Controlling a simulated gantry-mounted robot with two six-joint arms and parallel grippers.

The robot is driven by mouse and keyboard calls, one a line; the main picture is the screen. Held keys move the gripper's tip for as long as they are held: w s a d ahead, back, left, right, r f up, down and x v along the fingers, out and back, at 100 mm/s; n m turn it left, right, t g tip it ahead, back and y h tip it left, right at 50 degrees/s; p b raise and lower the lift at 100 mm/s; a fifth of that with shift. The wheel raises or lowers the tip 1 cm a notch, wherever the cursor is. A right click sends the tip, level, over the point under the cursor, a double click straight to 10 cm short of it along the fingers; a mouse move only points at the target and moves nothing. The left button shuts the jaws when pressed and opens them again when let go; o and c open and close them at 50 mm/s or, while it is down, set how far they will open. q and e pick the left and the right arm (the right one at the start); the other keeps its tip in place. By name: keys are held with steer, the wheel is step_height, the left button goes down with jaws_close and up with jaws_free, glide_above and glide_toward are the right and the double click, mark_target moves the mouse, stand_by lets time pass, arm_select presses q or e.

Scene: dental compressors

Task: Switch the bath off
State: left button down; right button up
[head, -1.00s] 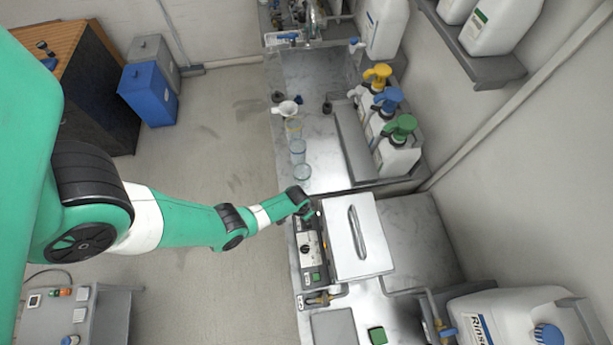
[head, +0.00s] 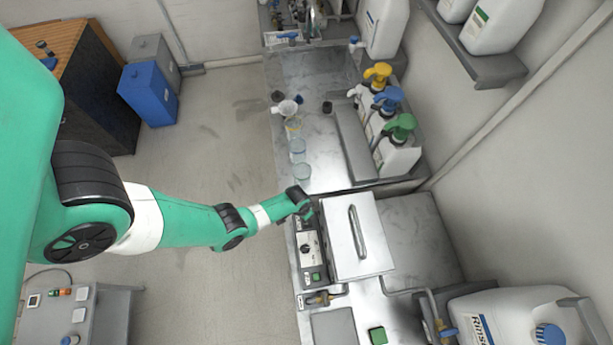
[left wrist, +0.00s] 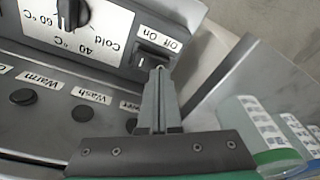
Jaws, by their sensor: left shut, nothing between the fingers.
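The bath (head: 345,262) is a steel box with a long handle on its lid. Its control panel (head: 308,246) faces left, with a dark knob and a green button (head: 316,277). In the left wrist view the panel appears upside down, with a temperature dial (left wrist: 72,12) and a black rocker switch (left wrist: 150,57) labelled Off and On. My left gripper (left wrist: 160,72) is shut and empty, its fingertips at the rocker switch's edge. I cannot tell whether they touch it. The fingers partly cover the panel's lower row. My right gripper is not in view.
Pump bottles (head: 398,155) stand at the back right. A large white Rinse canister (head: 510,318) is at the lower right. The floor (head: 235,125) left of the counter is clear.

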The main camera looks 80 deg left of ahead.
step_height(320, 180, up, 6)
steer(key=p, duration=0.5)
stand_by(0.5)
